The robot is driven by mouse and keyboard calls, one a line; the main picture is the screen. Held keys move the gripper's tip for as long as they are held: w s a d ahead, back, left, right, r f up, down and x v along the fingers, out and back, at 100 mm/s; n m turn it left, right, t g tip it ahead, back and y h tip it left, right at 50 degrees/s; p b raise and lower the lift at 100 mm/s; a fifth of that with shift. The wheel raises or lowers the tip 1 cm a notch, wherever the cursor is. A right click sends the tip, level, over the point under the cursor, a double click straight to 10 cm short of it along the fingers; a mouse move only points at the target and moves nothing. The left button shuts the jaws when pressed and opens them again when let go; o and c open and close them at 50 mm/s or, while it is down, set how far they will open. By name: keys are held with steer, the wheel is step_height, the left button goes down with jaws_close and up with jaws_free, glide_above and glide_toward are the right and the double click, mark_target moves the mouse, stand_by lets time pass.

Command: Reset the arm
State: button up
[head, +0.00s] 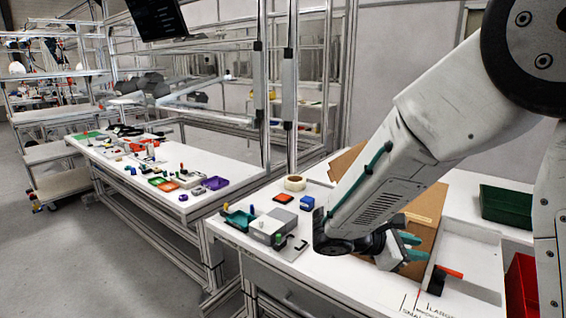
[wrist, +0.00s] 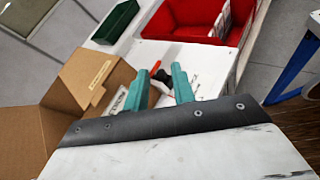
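My gripper (head: 411,246) has teal fingers and hangs low over the right-hand white table, in front of an open cardboard box (head: 428,212). In the wrist view the two fingertips of my gripper (wrist: 158,82) stand apart with nothing seen held between them. My arm reaches down from the upper right of the head view and hides part of the table and box. A black item with a red-orange handle (head: 440,279) lies on the table just right of the fingers; it also shows beyond them in the wrist view (wrist: 160,75).
A green bin (head: 506,206) and a red bin (head: 521,290) are at the right. A grey block (head: 268,229), tape roll (head: 294,183) and blue block (head: 307,203) lie left of my arm. Another table (head: 226,168) with several small coloured parts stands further left.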

steer(key=s+a+r+m+y, duration=0.1)
steer(key=s+r+m+y, duration=0.3)
steer(key=s+m+y, duration=0.3)
steer(key=s+a+r+m+y, duration=0.1)
steer(key=s+r+m+y, duration=0.2)
steer(key=s, duration=1.4)
steer(key=m+y, duration=0.3)
steer(key=m, duration=0.3)
steer(key=shift+s+r+g+y, duration=0.25)
steer(key=shift+r+g+y, duration=0.1)
steer(key=shift+g+y, duration=0.05)
